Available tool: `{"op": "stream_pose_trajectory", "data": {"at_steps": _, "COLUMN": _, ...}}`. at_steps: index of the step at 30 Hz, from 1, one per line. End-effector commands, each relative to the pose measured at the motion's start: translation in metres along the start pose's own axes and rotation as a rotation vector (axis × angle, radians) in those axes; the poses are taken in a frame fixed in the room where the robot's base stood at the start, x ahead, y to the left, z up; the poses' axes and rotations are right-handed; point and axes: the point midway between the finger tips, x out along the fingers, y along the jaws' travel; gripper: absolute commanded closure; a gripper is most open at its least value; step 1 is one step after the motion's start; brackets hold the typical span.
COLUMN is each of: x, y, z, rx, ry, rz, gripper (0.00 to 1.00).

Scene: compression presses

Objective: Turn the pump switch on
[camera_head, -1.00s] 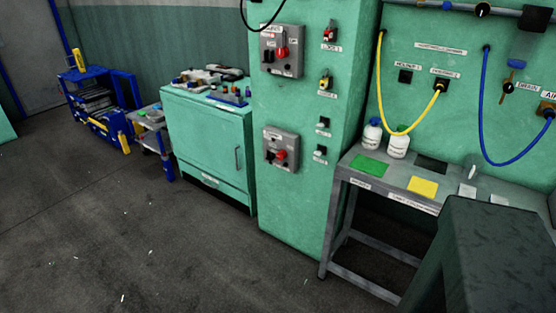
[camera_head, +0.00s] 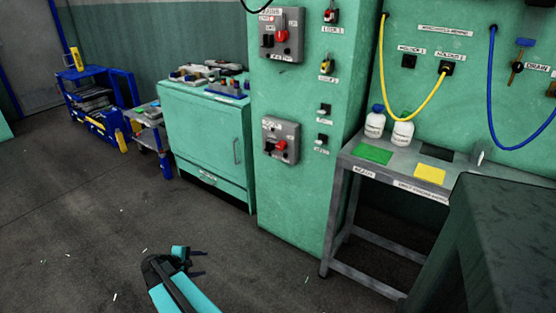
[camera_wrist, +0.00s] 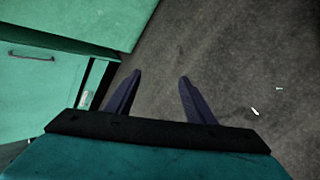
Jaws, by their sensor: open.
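Two grey switch boxes sit on the green column. The upper box (camera_head: 281,36) has a red knob and a dark control. The lower box (camera_head: 281,139) also has a red knob (camera_head: 281,146) and a dark control beside it. Their small labels are too blurred to tell which is the pump switch. My gripper (camera_head: 199,263) is low over the floor at the bottom of the head view, left of and well apart from both boxes. In the wrist view my gripper (camera_wrist: 160,76) is open and empty, its fingers pointing over floor beside a green cabinet.
The green cabinet (camera_head: 205,140) with items on top stands left of the column. A grey metal bench (camera_head: 395,183) with white bottles (camera_head: 402,134) stands right. A dark block (camera_head: 500,240) fills the lower right.

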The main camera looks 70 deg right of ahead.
Motion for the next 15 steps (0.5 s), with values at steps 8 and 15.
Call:
{"op": "stream_pose_trajectory", "data": {"at_steps": 8, "x": 0.051, "y": 0.162, "z": 0.037, "rx": -0.035, "ry": -0.089, "rz": 0.274, "gripper": 0.51}}
{"op": "stream_pose_trajectory", "data": {"at_steps": 15, "x": 0.070, "y": 0.294, "z": 0.104, "rx": -0.099, "ry": -0.227, "rz": 0.490, "gripper": 0.51}}
